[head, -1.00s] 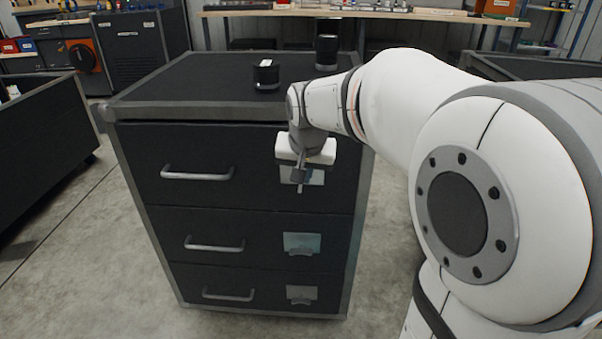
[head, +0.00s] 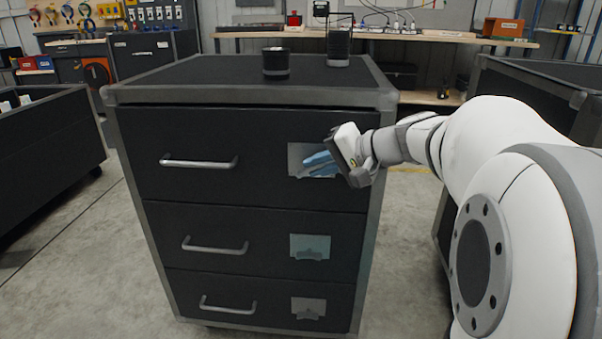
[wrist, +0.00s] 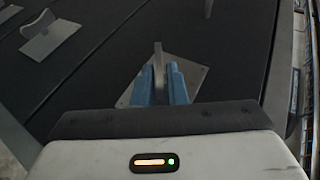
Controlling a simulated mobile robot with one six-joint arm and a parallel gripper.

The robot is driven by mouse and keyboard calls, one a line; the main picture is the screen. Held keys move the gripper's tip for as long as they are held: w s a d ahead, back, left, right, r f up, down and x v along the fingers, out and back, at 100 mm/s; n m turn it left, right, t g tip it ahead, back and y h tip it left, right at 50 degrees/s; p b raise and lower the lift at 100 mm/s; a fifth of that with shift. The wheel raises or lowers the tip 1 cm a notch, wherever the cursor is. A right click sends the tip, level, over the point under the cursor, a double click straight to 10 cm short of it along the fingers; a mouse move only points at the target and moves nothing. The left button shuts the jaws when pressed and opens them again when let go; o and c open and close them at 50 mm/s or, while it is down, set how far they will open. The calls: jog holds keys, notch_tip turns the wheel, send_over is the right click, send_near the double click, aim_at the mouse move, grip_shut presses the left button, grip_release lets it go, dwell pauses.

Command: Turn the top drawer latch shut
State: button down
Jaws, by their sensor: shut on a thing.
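The top drawer latch (head: 297,152) is a grey metal plate on the right of the top drawer front (head: 240,130). My gripper (head: 308,162) reaches it from the right, its blue fingers partly covering the plate. In the wrist view the latch plate (wrist: 192,75) lies behind the blue fingers, and its upright tab (wrist: 158,52) stands between them. My gripper (wrist: 161,76) is shut on this tab. How far the latch is turned is hard to tell. The top drawer looks flush with the cabinet front.
The middle latch (head: 310,246) and bottom latch (head: 308,308) sit below, with bar handles on the left. A black cup (head: 276,62) and a dark cylinder (head: 339,48) stand on the cabinet top (head: 190,80). Black bins stand at left (head: 50,140) and right (head: 540,85).

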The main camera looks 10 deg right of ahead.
jog(key=m+t+y, duration=0.1)
jog(key=y, duration=0.1)
jog(key=f+t+y, duration=0.1)
jog(key=t+y, duration=0.1)
jog(key=shift+d+m+y, duration=0.15)
jog(key=shift+m+y, duration=0.15)
jog(key=shift+m, duration=0.1)
jog(key=shift+y, duration=0.3)
jog(key=c, duration=1.6)
grip_release()
jog(key=shift+o, duration=0.2)
jog(key=shift+t, duration=0.3)
jog(key=p+v, duration=0.2)
jog(key=v, duration=0.5)
jog(key=shift+s+d, duration=0.25)
jog(key=shift+d, duration=0.05)
jog(key=shift+a+r+p, duration=0.1)
jog(key=shift+r+p, duration=0.05)
jog(key=shift+p, duration=0.15)
